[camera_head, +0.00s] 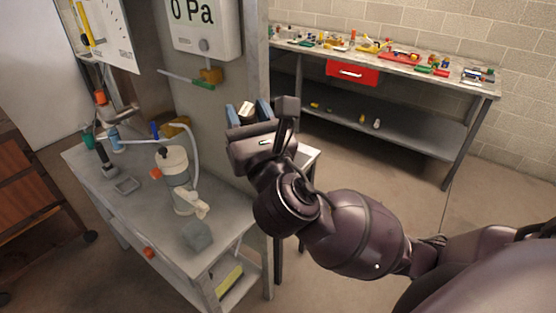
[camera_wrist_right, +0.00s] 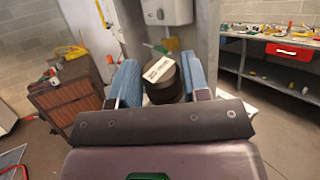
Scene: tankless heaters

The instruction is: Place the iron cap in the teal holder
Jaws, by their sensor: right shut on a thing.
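My right gripper (camera_head: 249,113) is raised in the middle of the head view, beside the grey wall panel. Its blue fingers are shut on a dark round cap (camera_wrist_right: 165,88) with a white label on top, likely the iron cap. In the right wrist view the cap sits between the fingers of the gripper (camera_wrist_right: 161,80). A small teal piece (camera_head: 88,141) shows at the left end of the grey workbench; I cannot tell whether it is the teal holder. My left gripper is not in view.
The grey workbench (camera_head: 130,215) carries a white canister (camera_head: 174,170) with a hose, a grey block (camera_head: 197,236) and a small tray (camera_head: 126,185). A gauge box (camera_head: 203,30) hangs on the panel. A back bench (camera_head: 475,87) holds many small parts.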

